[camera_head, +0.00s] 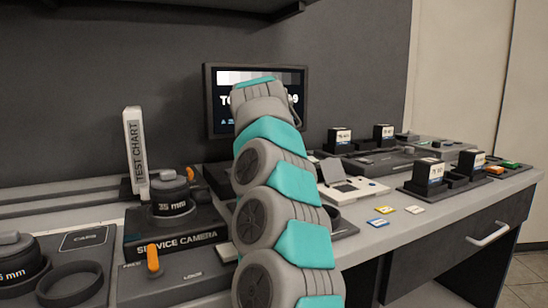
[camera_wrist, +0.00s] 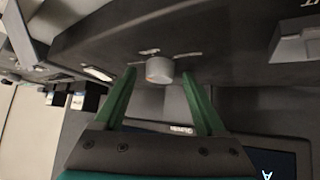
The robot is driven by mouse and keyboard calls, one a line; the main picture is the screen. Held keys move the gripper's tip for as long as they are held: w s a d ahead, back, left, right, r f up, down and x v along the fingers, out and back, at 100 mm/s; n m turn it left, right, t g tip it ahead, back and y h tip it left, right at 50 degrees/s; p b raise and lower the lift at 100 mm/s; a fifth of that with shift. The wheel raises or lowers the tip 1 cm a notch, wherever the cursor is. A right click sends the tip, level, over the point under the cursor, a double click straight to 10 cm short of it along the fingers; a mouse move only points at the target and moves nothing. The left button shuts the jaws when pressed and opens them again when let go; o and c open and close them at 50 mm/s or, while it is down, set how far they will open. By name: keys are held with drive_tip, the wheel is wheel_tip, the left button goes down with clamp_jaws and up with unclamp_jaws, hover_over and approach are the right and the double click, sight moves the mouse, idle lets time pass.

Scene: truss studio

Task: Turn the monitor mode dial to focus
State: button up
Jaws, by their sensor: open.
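A monitor (camera_head: 207,100) with a dark screen and a grey-scale strip stands at the back, partly hidden by my arm. A corner of a dark screen (camera_wrist: 285,160) shows at lower right in the wrist view. A small round light-grey dial (camera_wrist: 160,70) with an orange mark on its side sits on a dark panel there, with small pale labels around it, too blurred to read. My gripper (camera_wrist: 158,80) has its two green fingers apart, one on each side of the dial. I cannot tell whether they touch it. The head view hides the dial and my fingers behind my arm.
A service camera (camera_head: 175,235) with a 35 mm lens and a leaning test chart (camera_head: 135,150) stand left of my arm. Dark modules (camera_head: 435,180) and small coloured cards (camera_head: 385,210) lie to the right. A shelf (camera_head: 170,5) overhangs the back wall.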

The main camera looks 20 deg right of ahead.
clamp_jaws()
idle(0.5)
drive_tip(key=shift+d, duration=0.1)
drive_tip(key=n+y, duration=0.1)
drive_tip(key=n+t+y, duration=0.1)
drive_tip(key=shift+s+d+n, duration=0.2)
drive_tip(key=shift+n, duration=0.2)
drive_tip(key=shift+n+y, duration=0.7)
drive_tip(key=shift+n, duration=0.3)
unclamp_jaws()
